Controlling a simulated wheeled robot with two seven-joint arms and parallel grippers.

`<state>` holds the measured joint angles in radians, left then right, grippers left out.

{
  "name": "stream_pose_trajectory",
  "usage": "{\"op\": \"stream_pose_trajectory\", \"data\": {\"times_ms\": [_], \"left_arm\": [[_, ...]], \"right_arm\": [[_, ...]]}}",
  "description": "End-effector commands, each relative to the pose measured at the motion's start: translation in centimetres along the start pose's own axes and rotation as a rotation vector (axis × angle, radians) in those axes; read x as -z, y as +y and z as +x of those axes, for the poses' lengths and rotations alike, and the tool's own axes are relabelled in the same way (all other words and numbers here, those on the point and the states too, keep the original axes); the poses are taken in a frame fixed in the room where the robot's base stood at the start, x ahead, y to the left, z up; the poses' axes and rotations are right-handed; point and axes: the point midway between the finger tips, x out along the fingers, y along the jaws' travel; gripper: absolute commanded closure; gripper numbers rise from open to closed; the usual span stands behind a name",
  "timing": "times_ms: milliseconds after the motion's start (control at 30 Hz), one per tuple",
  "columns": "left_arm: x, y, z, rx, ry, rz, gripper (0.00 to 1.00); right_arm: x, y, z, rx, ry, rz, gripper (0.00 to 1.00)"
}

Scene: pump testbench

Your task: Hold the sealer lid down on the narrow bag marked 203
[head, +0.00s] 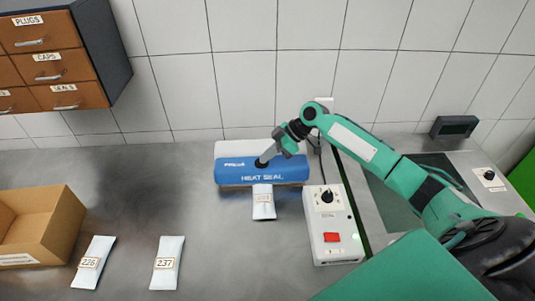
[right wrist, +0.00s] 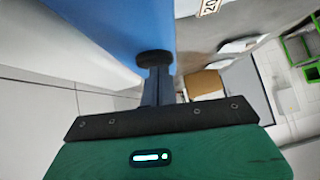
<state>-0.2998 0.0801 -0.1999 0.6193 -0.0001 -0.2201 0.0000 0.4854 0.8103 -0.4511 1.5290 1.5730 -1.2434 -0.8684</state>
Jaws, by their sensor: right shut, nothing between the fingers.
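The blue sealer lid (head: 235,175), lettered HEAT SEAL, lies over the white sealer base at the wall side of the bench. A narrow white bag (head: 264,207) sticks out from under its front edge. Its label is too small to read surely in the head view; in the right wrist view a label (right wrist: 209,7) shows "20", partly cut off. My right gripper (head: 262,163) is shut and empty, with its tips at the lid's upper face. In the right wrist view the lid (right wrist: 125,28) meets the dark fingertips (right wrist: 154,60). My left gripper is not in view.
A white control box (head: 328,250) with a black knob and red switch stands right of the sealer. Two bags, 226 (head: 93,262) and 237 (head: 167,263), lie at the front left beside an open cardboard box (head: 60,225). Drawers (head: 50,65) hang on the left wall.

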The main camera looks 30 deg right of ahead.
Motion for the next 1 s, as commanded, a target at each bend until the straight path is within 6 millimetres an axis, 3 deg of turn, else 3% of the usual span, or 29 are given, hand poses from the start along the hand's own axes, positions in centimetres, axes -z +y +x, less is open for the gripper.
{"op": "stream_pose_trajectory", "data": {"times_ms": [233, 1000], "left_arm": [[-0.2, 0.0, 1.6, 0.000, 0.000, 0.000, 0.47], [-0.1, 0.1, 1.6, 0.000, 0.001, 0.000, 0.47]], "right_arm": [[-1.1, -1.0, 0.9, -0.108, -0.003, -0.111, 1.00], [-1.1, -1.2, 1.0, -0.125, -0.004, -0.129, 1.00]]}}
